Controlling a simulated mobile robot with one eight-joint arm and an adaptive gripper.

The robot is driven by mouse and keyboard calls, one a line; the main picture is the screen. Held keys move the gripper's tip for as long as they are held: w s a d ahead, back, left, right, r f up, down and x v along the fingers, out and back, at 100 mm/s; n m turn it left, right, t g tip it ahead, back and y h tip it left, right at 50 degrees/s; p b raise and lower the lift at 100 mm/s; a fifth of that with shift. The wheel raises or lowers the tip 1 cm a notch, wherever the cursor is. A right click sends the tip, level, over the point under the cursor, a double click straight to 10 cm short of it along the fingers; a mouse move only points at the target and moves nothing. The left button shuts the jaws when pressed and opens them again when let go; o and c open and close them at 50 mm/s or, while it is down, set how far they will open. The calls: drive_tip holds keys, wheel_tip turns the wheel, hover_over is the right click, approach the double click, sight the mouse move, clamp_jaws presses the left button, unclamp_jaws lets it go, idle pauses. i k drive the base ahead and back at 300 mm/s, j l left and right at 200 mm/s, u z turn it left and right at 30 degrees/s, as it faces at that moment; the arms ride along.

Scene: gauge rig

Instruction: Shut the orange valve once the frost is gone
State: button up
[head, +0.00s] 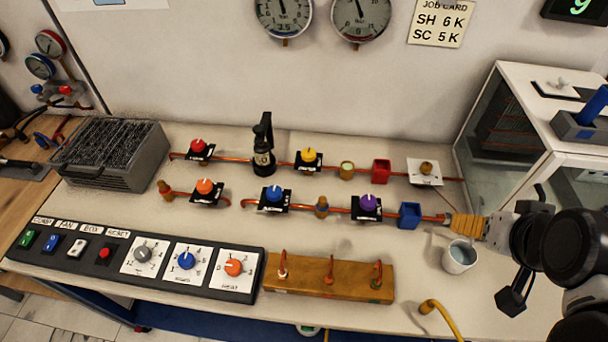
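The orange valve (205,186) is a round knob on a black plate with a label too small to read. It sits on a short copper pipe at the left of the front row, with a white mark on the knob. I cannot make out frost on the pipes at this size. My gripper (515,285) is at the right edge, dark and partly cut off, far from the orange valve. Whether its fingers are open or shut cannot be told.
Red (199,146), yellow (309,155), blue (271,194) and purple (369,203) valves stand nearby. A black bottle-shaped fitting (263,152) rises behind. A control panel (100,265) with an orange heat knob (233,267) and a wooden block (310,290) line the front. A cup (459,257) stands near my gripper.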

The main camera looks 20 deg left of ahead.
sight(204, 185)
drive_tip(key=u, duration=1.9)
